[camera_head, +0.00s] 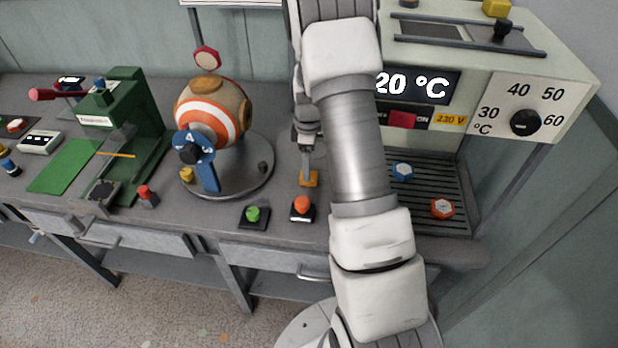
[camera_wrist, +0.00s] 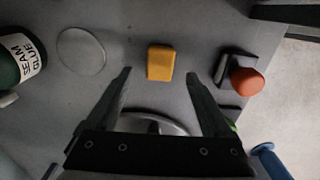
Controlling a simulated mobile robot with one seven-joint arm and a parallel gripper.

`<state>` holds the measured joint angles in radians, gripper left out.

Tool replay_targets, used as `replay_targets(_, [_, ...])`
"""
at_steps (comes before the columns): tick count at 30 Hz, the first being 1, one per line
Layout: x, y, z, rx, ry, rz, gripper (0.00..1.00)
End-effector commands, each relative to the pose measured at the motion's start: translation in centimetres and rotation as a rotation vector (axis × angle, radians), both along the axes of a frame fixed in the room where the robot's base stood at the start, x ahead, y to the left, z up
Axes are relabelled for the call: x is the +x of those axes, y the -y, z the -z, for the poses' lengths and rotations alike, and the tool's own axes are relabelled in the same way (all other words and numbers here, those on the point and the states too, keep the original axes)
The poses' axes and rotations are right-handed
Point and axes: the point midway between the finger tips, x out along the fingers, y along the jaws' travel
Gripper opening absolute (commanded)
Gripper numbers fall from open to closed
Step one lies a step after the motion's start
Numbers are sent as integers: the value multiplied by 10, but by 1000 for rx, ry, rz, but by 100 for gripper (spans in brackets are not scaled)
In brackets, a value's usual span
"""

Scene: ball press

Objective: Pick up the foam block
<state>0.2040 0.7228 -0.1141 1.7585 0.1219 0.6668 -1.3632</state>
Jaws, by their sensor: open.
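The foam block is a small yellow-orange block (camera_wrist: 160,63) lying on the grey bench top in the wrist view. In the head view it shows as a small orange-yellow patch (camera_head: 310,180) beside my arm. My gripper (camera_wrist: 158,76) is open and empty, its two fingers spread on either side of the block's lower end as pictured. In the head view my gripper (camera_head: 307,172) points down over the block, partly hidden by my arm. I cannot tell the exact height between the fingertips and the block.
An orange button (camera_wrist: 247,81) on a dark base stands right of the block. A glue bottle (camera_wrist: 18,60) and a pale disc (camera_wrist: 81,51) are to its left. The striped ball (camera_head: 212,112) and the heater box (camera_head: 545,90) flank my arm.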

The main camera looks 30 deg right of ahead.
Motion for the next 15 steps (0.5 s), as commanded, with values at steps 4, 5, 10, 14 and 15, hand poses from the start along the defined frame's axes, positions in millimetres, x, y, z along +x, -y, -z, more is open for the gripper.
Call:
replay_targets(4, [2, -4, 24, 0, -4, 0, 85])
replay_targets(5, [2, -4, 29, 0, -4, 0, 85])
replay_targets(10, [2, -4, 41, 0, 0, 0, 85])
replay_targets(14, [2, -4, 42, 0, 0, 0, 85])
replay_targets(15, [2, -4, 42, 0, 0, 0, 85])
